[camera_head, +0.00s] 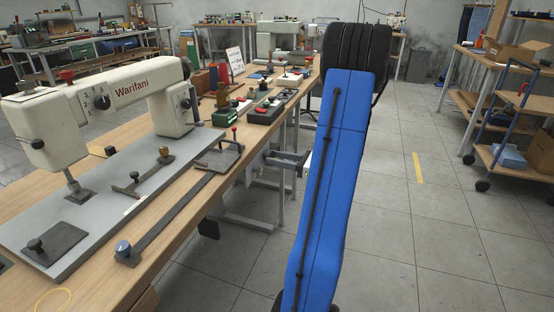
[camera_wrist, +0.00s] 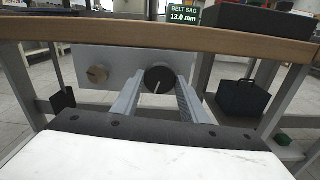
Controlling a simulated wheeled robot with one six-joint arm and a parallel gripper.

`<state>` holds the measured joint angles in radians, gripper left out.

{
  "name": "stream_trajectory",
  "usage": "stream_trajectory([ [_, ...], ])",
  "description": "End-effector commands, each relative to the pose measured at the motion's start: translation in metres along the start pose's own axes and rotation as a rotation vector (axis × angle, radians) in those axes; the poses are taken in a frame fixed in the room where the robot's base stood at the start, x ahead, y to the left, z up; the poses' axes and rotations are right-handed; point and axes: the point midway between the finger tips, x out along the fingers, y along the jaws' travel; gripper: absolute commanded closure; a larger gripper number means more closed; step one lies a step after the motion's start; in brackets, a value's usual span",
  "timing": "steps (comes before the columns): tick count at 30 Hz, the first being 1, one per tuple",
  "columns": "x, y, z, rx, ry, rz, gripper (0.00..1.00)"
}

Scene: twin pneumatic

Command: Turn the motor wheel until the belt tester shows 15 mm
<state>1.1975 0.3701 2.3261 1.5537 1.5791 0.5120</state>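In the wrist view a dark round wheel (camera_wrist: 154,84) with a white line, slightly tilted from upright, sits on a pale grey plate (camera_wrist: 122,62) under a table edge. I take it as the motor wheel. The two fingers of my gripper (camera_wrist: 160,90) reach forward on either side of it, close to its edges; I cannot tell whether they touch it. The belt tester display (camera_wrist: 183,15) reads BELT SAG 13.0 mm. In the head view my gripper (camera_head: 287,159) is beside the bench's right side, partly hidden by my blue arm.
A brown knob (camera_wrist: 97,74) is on the same plate, left of the wheel. The wooden bench (camera_head: 110,285) carries a white Warifani machine (camera_head: 130,88) and small tools. A shelf trolley (camera_head: 520,165) stands at right. The tiled floor between is clear.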

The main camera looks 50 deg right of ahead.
Motion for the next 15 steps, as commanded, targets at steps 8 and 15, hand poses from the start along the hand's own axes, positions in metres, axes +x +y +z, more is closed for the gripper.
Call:
stream_trajectory([
  [8, -0.0001, 0.0000, -0.0001, -0.024, 0.000, 0.000, 0.83],
  [15, -0.0001, -0.0001, -0.0001, -0.138, 0.000, 0.000, 0.83],
])
